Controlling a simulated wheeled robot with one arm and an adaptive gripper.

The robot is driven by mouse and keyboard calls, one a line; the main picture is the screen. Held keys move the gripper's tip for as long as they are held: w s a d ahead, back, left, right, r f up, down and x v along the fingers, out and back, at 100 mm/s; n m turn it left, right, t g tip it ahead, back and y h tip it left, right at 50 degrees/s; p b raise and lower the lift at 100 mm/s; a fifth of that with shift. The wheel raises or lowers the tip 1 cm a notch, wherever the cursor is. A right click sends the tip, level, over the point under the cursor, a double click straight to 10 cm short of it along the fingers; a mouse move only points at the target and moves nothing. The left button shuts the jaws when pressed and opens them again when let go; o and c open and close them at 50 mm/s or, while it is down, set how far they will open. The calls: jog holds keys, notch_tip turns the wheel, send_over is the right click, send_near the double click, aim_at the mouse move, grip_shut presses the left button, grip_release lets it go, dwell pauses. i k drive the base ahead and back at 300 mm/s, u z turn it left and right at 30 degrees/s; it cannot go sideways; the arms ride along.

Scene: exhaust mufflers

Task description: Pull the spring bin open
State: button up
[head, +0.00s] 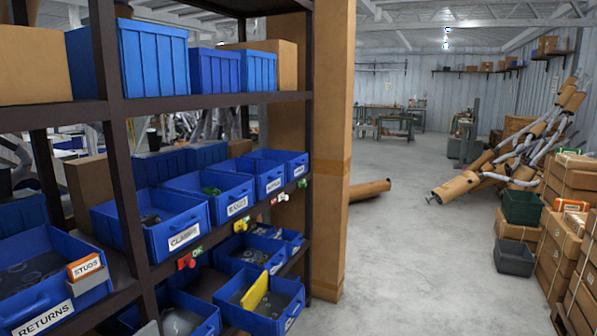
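Blue bins stand on a dark shelf rack at the left in the head view. A bin labelled CLAMPS (162,226) is at the middle of the row, with a bin with green parts (213,192) to its right. Two smaller bins, one (261,176) and another (291,158), follow farther right; their labels are too small to read surely. Lower bins (262,304) also have small labels. I cannot tell which bin is the spring bin. My gripper is not in view.
A RETURNS bin (38,287) with an orange STUDS box (87,268) is at the near left. A tan post (333,150) bounds the rack. The grey floor (400,270) is open to the right. Crates and boxes (560,235) and a pile of pipes (500,165) stand at the right.

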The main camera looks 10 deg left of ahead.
aim_at(269, 177)
jog(key=u, duration=0.4)
jog(key=i, duration=1.05)
jog(key=u, duration=1.2)
jog(key=i, duration=0.45)
jog(key=u, duration=0.35)
